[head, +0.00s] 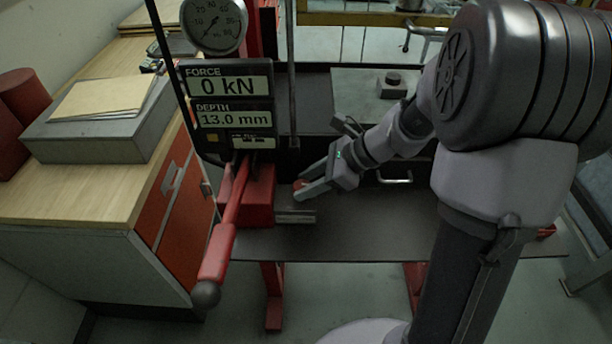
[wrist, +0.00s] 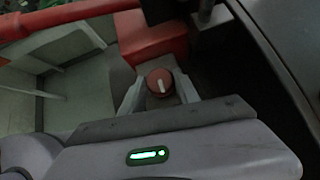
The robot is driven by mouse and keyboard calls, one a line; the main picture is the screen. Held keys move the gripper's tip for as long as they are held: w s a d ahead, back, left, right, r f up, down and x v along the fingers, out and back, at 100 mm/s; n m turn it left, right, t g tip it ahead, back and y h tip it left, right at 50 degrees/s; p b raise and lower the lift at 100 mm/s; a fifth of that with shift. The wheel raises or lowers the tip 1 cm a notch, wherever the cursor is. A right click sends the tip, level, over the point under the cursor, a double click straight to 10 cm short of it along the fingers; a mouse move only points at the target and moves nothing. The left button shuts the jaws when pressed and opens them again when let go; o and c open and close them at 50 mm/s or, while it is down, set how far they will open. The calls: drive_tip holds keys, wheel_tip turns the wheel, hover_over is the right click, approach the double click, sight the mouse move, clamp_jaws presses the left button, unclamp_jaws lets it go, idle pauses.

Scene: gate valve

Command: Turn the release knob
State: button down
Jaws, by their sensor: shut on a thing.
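The release knob (wrist: 160,82) is a small round red knob with a white pointer line, seen in the wrist view between my gripper's two fingers. In the head view the knob (head: 299,184) shows as a small reddish spot at the fingertips, mostly hidden by them. My gripper (head: 305,188) is shut on the knob, with one finger on each side of it. In the wrist view the gripper (wrist: 159,92) lies in front of a red block (wrist: 152,38), part of the press. The pointer line stands nearly upright in the wrist view.
A red lever (head: 228,225) with a dark ball end slants down left of the knob. A display panel (head: 228,110) reads 0 kN and 13.0 mm, with a round gauge (head: 213,22) above. A wooden-topped cabinet (head: 100,180) stands at left. The dark table (head: 370,235) right of the knob is clear.

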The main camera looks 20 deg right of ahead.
drive_tip(key=c, duration=0.9)
unclamp_jaws()
drive_tip(key=shift+r, duration=0.1)
drive_tip(key=p+v, duration=0.5)
drive_tip(key=v, duration=1.2)
drive_tip(key=shift+d, duration=0.2)
drive_tip(key=s+a+f+n+t+h+b, duration=0.1)
drive_tip(key=s+a+f+n+h+b, duration=0.1)
drive_tip(key=s+a+n, duration=0.4)
drive_tip(key=s+a+f+n+h+b, duration=0.3)
drive_tip(key=s+a+n+b, duration=0.4)
drive_tip(key=n, duration=0.6)
drive_tip(key=a+h, duration=0.1)
drive_tip(key=a, duration=0.1)
drive_tip(key=shift+s+a+t, duration=0.35)
drive_tip(key=shift+a+t, duration=0.05)
